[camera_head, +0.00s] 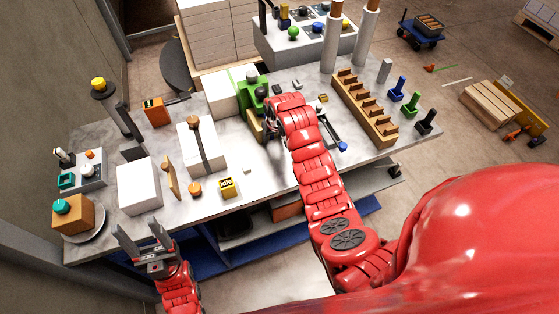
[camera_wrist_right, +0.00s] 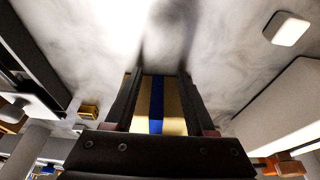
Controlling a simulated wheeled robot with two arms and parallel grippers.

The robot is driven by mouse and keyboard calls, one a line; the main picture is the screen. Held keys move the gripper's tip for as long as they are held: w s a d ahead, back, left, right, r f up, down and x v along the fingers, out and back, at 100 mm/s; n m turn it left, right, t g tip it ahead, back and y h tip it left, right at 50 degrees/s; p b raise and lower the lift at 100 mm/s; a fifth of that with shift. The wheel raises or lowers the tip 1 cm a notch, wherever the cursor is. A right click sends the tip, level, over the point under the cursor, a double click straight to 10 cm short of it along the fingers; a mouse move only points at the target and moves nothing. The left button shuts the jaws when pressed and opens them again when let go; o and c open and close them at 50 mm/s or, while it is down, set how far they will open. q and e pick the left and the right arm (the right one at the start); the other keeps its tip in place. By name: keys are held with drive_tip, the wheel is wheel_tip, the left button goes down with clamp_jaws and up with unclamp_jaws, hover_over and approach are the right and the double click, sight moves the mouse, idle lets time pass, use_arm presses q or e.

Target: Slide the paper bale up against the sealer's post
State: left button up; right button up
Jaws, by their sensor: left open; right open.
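Several white blocks stand on the marble bench: one at the front left (camera_head: 140,187), one in the middle (camera_head: 206,158) with a wooden-topped piece on it, and one (camera_head: 222,94) beside a green device (camera_head: 241,80). I cannot tell which is the paper bale. A dark upright post (camera_head: 127,118) stands behind the front-left block, apart from it; whether it is the sealer's post is unclear. My right gripper (camera_head: 268,122) is open beside the green device. In the right wrist view, a tan piece with a blue stripe (camera_wrist_right: 157,100) shows between its fingers. My left gripper (camera_head: 145,238) is open before the bench's front edge.
A yellow "Idle" block (camera_head: 228,187), an orange knob (camera_head: 195,189) and a thin wooden board (camera_head: 170,176) stand near the front. A wooden rack (camera_head: 363,108) and two tall grey columns (camera_head: 331,45) stand right of my right arm.

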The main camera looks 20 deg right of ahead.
drive_tip(key=shift+r, duration=1.3)
drive_tip(key=p+v, duration=0.1)
drive_tip(key=v, duration=0.1)
drive_tip(key=p+v, duration=0.1)
drive_tip(key=v, duration=0.1)
drive_tip(key=shift+s+r, duration=0.15)
drive_tip(key=shift+s, duration=0.2)
